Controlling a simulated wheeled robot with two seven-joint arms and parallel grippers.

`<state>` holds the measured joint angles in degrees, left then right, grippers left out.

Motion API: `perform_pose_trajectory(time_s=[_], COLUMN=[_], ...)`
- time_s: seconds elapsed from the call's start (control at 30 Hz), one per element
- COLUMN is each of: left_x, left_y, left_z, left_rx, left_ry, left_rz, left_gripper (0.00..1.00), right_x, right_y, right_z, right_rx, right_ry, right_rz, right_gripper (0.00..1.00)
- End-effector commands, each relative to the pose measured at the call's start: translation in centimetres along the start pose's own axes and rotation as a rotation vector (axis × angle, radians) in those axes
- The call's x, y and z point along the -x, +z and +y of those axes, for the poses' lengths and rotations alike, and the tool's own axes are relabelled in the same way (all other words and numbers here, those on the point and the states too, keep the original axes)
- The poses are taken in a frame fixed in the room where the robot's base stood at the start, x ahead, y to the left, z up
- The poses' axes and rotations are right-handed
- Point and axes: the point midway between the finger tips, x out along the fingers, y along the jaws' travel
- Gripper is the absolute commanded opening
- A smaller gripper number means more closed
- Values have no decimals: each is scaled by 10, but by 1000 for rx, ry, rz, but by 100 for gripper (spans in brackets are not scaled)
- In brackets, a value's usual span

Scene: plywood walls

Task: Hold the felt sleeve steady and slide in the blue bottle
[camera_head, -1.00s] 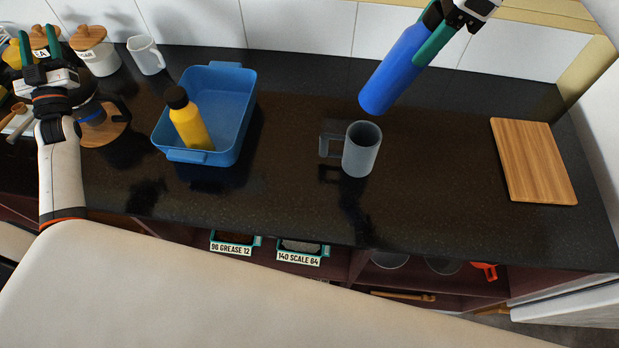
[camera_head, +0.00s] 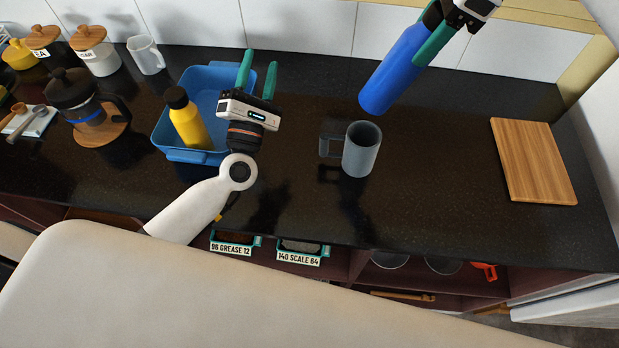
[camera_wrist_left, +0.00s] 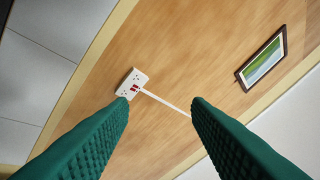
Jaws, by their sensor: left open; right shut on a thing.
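The blue bottle (camera_head: 393,75) is held tilted above the counter by my right gripper (camera_head: 437,38), which is shut on it at the upper right of the head view. The grey felt sleeve (camera_head: 361,150) stands upright on the counter, open end up, with a handle-like loop on its left side. The bottle's lower end is above and behind the sleeve, apart from it. My left gripper (camera_head: 258,75) is open and empty, fingers pointing up, to the left of the sleeve and in front of the blue tray. The left wrist view shows its green fingers (camera_wrist_left: 160,120) apart with nothing between them.
A blue tray (camera_head: 160,144) holding a yellow bottle (camera_head: 187,120) is left of my left gripper. A French press (camera_head: 75,92), canisters (camera_head: 98,58) and a white mug (camera_head: 146,55) stand further left. A wooden board (camera_head: 533,160) lies at right. Counter around the sleeve is clear.

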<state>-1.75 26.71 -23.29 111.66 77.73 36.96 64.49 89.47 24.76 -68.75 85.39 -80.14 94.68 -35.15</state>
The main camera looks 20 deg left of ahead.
Motion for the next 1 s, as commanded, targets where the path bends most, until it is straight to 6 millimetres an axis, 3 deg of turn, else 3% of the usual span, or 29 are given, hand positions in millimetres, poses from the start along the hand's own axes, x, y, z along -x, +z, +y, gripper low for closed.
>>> perform_pose_trajectory(time_s=[0.03,0.2,0.4,0.5,0.7,1.0], left_x=[21,90,153,171,175,129], left_y=[0,-8,-25,-31,-33,-23], left_z=[24,89,134,144,154,174], left_rx=[108,469,770,853,905,901], left_ry=[55,197,287,305,315,313], left_rz=[-37,-177,-327,-372,-401,-396], left_gripper=[44,44,44,44,44,44], right_x=[1,1,1,1,1,1], right_y=[-1,-1,-1,-1,-1,0], right_z=[0,0,0,0,0,0], right_rx=[1,1,1,1,1,1], right_ry=[1,1,1,1,1,1], right_rz=[2,1,2,2,1,1], right_gripper=[1,1,1,1,1,1])
